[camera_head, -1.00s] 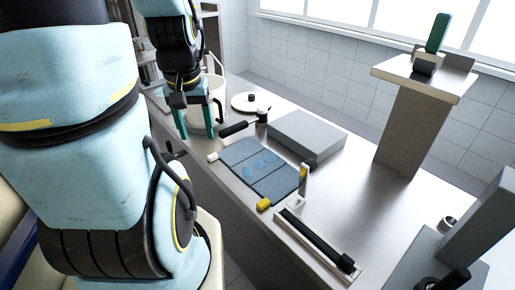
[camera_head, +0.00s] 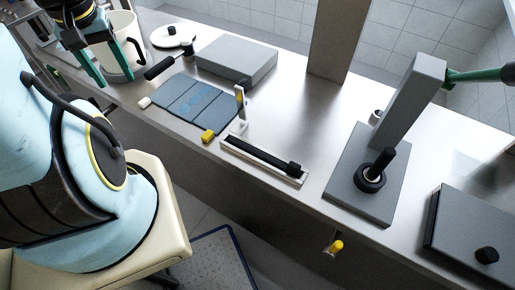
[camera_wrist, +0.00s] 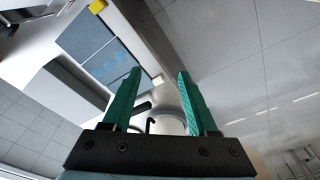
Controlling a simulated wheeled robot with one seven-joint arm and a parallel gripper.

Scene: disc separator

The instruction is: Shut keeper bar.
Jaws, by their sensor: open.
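No part is marked as the keeper bar, so I cannot tell for certain which it is. One candidate is a long black bar (camera_head: 262,155) lying in a narrow pale tray (camera_head: 230,148) at the counter's front edge. Another is a black-handled lever (camera_head: 159,67) beside the grey block. My gripper (camera_head: 115,79) is at the upper left, in front of the white pot (camera_head: 122,28), apart from both bars. Its green fingers are spread and empty, and they also show in the wrist view (camera_wrist: 159,74).
A blue panelled mat (camera_head: 190,103) with a yellow tab (camera_head: 207,136) lies by a small upright post (camera_head: 241,108). A grey block (camera_head: 236,60) sits behind. At right stand a grey base plate (camera_head: 345,190) with a black knob (camera_head: 371,178) and a column (camera_head: 408,98).

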